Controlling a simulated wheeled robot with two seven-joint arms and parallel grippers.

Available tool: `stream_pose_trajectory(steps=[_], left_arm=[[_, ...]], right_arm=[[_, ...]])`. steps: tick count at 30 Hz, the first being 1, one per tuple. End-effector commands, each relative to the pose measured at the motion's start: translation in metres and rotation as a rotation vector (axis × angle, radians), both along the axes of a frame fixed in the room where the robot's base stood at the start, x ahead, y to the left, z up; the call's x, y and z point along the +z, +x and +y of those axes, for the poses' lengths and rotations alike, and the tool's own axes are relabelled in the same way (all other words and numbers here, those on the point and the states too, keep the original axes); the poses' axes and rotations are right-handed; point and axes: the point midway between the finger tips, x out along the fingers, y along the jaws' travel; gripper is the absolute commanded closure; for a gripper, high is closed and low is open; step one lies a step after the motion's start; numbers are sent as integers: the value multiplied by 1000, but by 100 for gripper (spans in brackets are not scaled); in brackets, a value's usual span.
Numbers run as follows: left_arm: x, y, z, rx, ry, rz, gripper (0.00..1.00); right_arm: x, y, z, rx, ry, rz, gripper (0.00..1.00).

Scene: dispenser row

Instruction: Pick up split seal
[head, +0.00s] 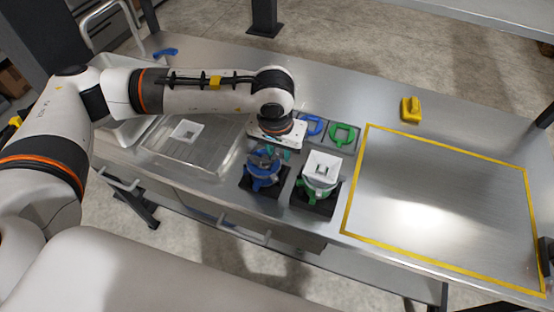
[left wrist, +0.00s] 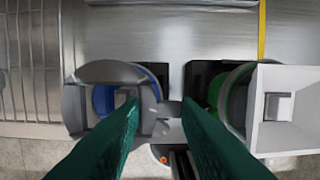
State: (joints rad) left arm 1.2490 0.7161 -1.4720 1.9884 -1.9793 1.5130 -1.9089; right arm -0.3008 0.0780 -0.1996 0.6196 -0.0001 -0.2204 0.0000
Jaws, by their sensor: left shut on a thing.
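A grey open ring (left wrist: 78,106), which looks like the split seal, is around or just above the blue dispenser (left wrist: 104,98); I cannot tell whether it touches. Its tab lies between the green fingers of my left gripper (left wrist: 160,112), which is shut on it. In the head view, my left gripper (head: 277,148) points down behind the blue dispenser (head: 262,178), and the grey part there is mostly hidden. My right gripper is not in view.
The green dispenser (head: 318,187) with a white square hopper (head: 322,166) stands close on the right. Blue (head: 312,126) and green (head: 343,133) rings lie behind. A clear tray (head: 200,155) is left. The yellow-outlined area (head: 430,195) is empty; a yellow block (head: 411,110) stands beyond.

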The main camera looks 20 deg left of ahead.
Motion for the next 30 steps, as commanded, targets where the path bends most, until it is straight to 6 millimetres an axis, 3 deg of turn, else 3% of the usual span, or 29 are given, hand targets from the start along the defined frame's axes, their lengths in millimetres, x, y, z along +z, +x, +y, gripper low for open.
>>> stream_pose_trajectory(steps=[1, 9, 30], left_arm=[[8, 1, 0, -1, -1, -6, 88], [54, 0, 0, -1, 0, -3, 88], [95, 0, 0, -1, 1, -1, 88]], right_arm=[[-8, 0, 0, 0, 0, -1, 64], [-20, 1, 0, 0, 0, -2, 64], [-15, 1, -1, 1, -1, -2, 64]])
